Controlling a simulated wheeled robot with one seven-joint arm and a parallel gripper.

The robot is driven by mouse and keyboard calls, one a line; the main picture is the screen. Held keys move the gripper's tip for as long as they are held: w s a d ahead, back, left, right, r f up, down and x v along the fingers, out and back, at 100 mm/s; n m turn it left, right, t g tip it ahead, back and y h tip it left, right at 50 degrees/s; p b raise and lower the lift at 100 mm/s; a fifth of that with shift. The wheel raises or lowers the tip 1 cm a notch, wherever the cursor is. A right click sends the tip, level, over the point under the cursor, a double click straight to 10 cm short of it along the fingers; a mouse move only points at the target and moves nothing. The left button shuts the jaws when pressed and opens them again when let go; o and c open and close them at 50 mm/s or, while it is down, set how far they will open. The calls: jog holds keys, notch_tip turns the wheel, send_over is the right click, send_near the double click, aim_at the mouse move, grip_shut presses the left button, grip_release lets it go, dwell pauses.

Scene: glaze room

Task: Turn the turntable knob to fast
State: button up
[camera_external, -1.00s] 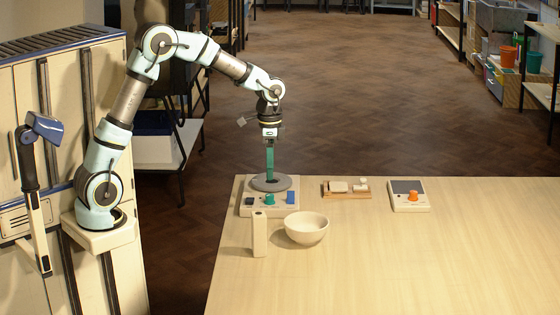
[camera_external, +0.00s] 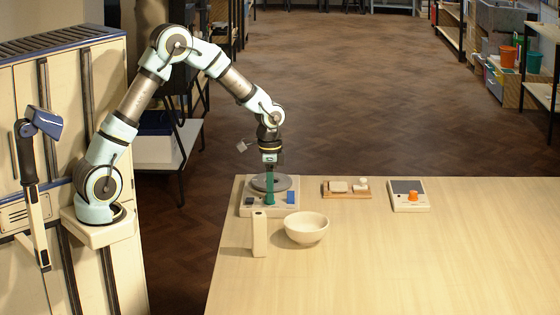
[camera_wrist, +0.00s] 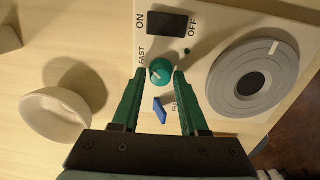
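The turntable (camera_external: 250,210) is a pale box at the table's left corner, with a grey round wheel (camera_wrist: 253,82) on top. A black ON/OFF switch (camera_wrist: 168,22) and a blue part (camera_wrist: 160,111) flank the knob. My gripper (camera_wrist: 157,73) has green fingers, one on each side of the knob in the wrist view, with gaps showing between fingers and knob. In the external view my gripper (camera_external: 270,200) points straight down over the knob and hides most of it.
A white bowl (camera_external: 306,228) and an upright pale block (camera_external: 259,234) stand in front of the turntable. A wooden tray (camera_external: 347,194) with small pale items and a scale-like device (camera_external: 409,196) with an orange knob sit to the right. The table's right and front are clear.

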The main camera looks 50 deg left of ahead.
grip_shut()
jog(key=shift+n, duration=0.6)
jog(key=shift+o, duration=1.7)
grip_release()
notch_tip(320, 180, up, 11)
jog(key=b, duration=0.2)
jog(key=shift+a, duration=0.2)
jog(key=shift+w+f, duration=0.1)
